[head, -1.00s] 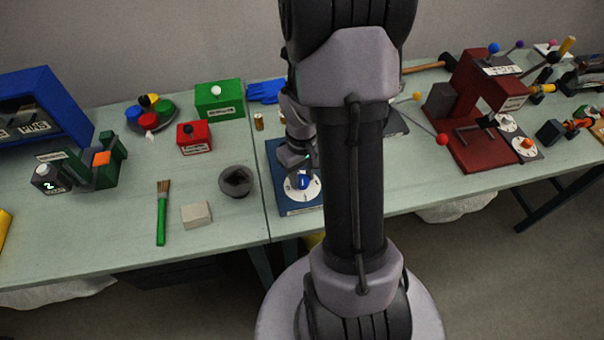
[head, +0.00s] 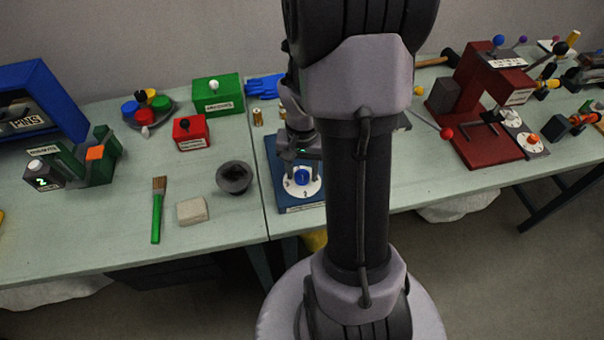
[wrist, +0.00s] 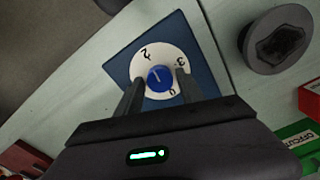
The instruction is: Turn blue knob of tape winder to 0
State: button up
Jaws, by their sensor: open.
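The tape winder is a blue plate with a white dial (head: 291,190) and a round blue knob (head: 302,176), just right of the table seam. In the wrist view the knob (wrist: 160,79) sits mid-dial, and a pale line on it points up and slightly left, roughly toward the 2. The 2, 3 and 0 show on the dial (wrist: 148,60); the left part is behind a finger. My gripper (wrist: 160,84) is open, its fingers appearing either side of the knob, not touching it. In the head view my gripper hangs behind and above the dial, partly hidden by my arm.
A dark round bowl (head: 235,178) stands left of the winder, with a grey block (head: 192,211) and a green brush (head: 157,212) beyond. Red (head: 190,132) and green (head: 218,96) boxes stand further back. A red machine (head: 490,110) stands right.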

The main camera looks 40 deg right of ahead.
jog(key=m+b, duration=0.2)
jog(key=m, duration=0.3)
jog(key=shift+f, duration=0.2)
jog(key=m+b, duration=0.2)
jog(key=m, duration=0.2)
jog(key=shift+m, duration=0.3)
jog(key=shift+r+m, duration=0.15)
jog(key=shift+m, duration=0.15)
grip_shut()
jog(key=shift+r+n+p, duration=0.2)
jog(key=shift+n+p, duration=0.45)
jog(key=shift+n, duration=0.55)
jog(key=shift+f+n, duration=0.15)
jog(key=shift+n, duration=0.35)
